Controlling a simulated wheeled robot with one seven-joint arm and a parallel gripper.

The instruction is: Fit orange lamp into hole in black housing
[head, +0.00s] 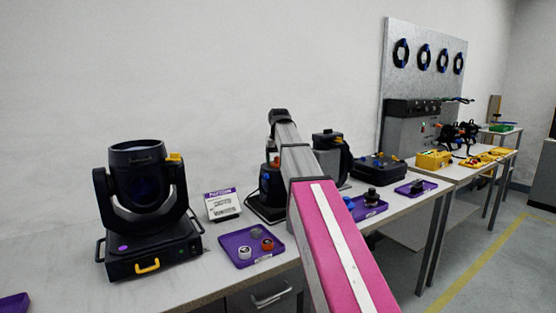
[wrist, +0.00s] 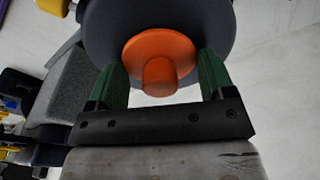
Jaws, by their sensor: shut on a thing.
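In the wrist view the orange lamp (wrist: 160,50), a round disc with a short stub towards me, sits between the green fingers of my gripper (wrist: 161,66). My gripper is shut on it. Behind the lamp is a dark round face, which I take to be the black housing (wrist: 190,16). The lamp's disc overlaps this face and covers any hole there. I cannot tell whether the lamp is inside the hole or in front of it. In the head view my arm hides most of this area, and only dark parts and a bit of orange show beside it.
A black moving-head light (head: 145,195) stands on the bench at left. A purple tray (head: 234,256) with several small round parts lies in front, and a small sign (head: 222,204) stands behind it. A dark control box (head: 380,167) and other trays lie to the right.

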